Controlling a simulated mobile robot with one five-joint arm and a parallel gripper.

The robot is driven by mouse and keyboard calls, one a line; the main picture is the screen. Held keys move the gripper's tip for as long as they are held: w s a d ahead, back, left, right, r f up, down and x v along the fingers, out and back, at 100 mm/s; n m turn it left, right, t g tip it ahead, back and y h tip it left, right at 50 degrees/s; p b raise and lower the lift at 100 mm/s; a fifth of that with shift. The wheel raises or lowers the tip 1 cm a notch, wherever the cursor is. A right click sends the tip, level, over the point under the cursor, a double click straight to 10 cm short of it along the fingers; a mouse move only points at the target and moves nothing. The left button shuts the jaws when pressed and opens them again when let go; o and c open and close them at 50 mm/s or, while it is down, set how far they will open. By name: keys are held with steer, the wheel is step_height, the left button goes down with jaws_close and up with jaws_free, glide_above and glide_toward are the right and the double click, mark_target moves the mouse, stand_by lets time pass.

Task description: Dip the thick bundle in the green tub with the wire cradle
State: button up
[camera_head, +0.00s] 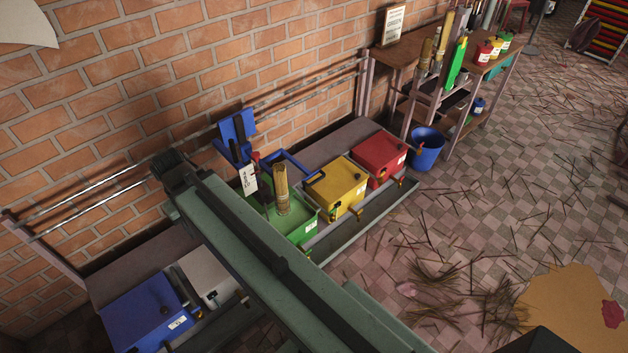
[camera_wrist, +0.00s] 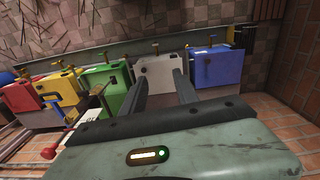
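The green tub (camera_head: 300,230) stands mid-row along the wall in the head view, partly behind my arm. I cannot clearly make out the wire cradle. In the wrist view the green tub (camera_wrist: 112,78) is left of my gripper (camera_wrist: 160,76). My gripper's two fingers are apart and empty, with the white tub (camera_wrist: 158,82) beyond them. In the head view the gripper is not clearly visible.
A yellow tub (camera_head: 337,187) and red tub (camera_head: 379,158) stand to the right; a white tub (camera_head: 207,277) and blue tub (camera_head: 146,313) to the left. A blue plate (camera_head: 238,128) rises behind. A blue bucket (camera_head: 426,150) stands near the shelf. Sticks litter the floor.

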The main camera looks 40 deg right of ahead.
steer(key=w+d+f+t+h+b, duration=0.1)
steer(key=d+f+b, duration=0.3)
steer(key=f+b, duration=0.3)
steer(key=w+d+f+h+b, duration=0.1)
steer(key=w+d+f+b, duration=0.1)
steer(key=d+f+b, duration=0.35)
steer(key=n+t+h+b, duration=0.3)
steer(key=n+h+b, duration=0.8)
steer(key=b, duration=2.3)
glide_toward(315, 183)
steer(key=w+d+f+m+h, duration=0.1)
steer(key=d+f+m+h, duration=0.1)
steer(key=d, duration=0.1)
steer(key=x, duration=0.2)
steer(key=b+x, duration=0.1)
steer(key=x, duration=0.2)
steer(key=b+x, duration=0.1)
steer(key=x, duration=0.2)
steer(key=shift+w+f, duration=0.2)
steer(key=shift+f, duration=0.05)
steer(key=shift+a, duration=0.1)
jaws_close()
steer(key=shift+s, duration=0.1)
